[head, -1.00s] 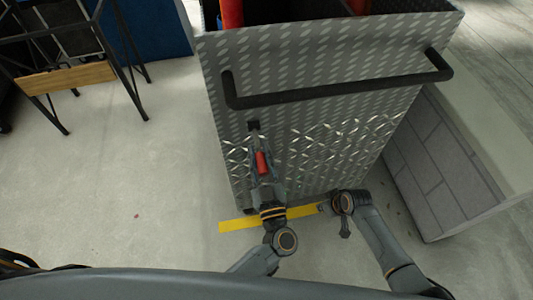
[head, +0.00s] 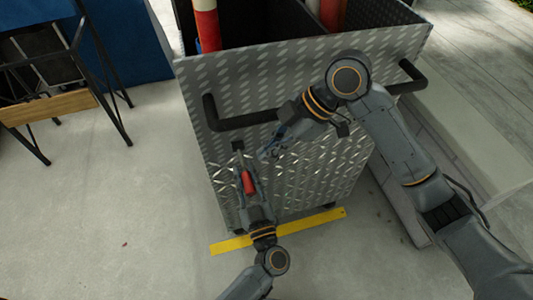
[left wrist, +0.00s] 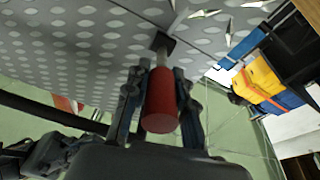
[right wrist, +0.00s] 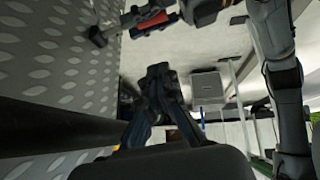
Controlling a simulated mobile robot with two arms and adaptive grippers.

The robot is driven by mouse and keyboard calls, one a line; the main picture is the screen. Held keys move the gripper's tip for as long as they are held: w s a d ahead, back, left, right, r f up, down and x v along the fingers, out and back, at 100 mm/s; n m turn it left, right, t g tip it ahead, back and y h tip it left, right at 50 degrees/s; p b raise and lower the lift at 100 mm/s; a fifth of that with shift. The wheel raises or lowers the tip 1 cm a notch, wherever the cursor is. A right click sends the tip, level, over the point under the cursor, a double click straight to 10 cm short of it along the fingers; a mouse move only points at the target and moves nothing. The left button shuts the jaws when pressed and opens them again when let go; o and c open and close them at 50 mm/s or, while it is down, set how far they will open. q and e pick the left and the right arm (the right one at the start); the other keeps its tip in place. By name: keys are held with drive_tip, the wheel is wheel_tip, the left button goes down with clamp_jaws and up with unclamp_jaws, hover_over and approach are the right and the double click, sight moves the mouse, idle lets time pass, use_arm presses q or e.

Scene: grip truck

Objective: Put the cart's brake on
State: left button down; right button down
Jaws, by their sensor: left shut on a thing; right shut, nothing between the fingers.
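The grey tread-plate cart (head: 300,70) stands in front of me with a black push handle (head: 240,122) across its face. The brake lever's red grip (head: 249,183) sticks out from a dark mount below the handle. My left gripper (head: 246,175) is shut on the red grip, with fingers on both sides of it in the left wrist view (left wrist: 160,100). My right gripper (head: 266,154) is shut and empty, in front of the cart face, just below the handle and up and right of the lever. The red grip also shows at the top of the right wrist view (right wrist: 153,24).
A yellow strip (head: 300,229) lies on the floor at the cart's foot. A low block wall stands close on the cart's right. A black-framed rack (head: 110,115) stands at the left. The floor between rack and cart is clear.

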hover_over(252, 184)
drive_tip(key=f, duration=0.6)
drive_tip(key=shift+s+a+f, duration=0.1)
drive_tip(key=shift+s, duration=0.15)
drive_tip(key=f, duration=0.2)
drive_tip(key=shift+w+f, duration=0.25)
drive_tip(key=shift+f, duration=0.1)
drive_tip(key=shift+w+d+f, duration=0.1)
drive_tip(key=shift+d+f, duration=0.05)
drive_tip(key=shift+f, duration=0.25)
drive_tip(key=shift+w+d+f, duration=0.1)
drive_tip(key=shift+f, duration=0.3)
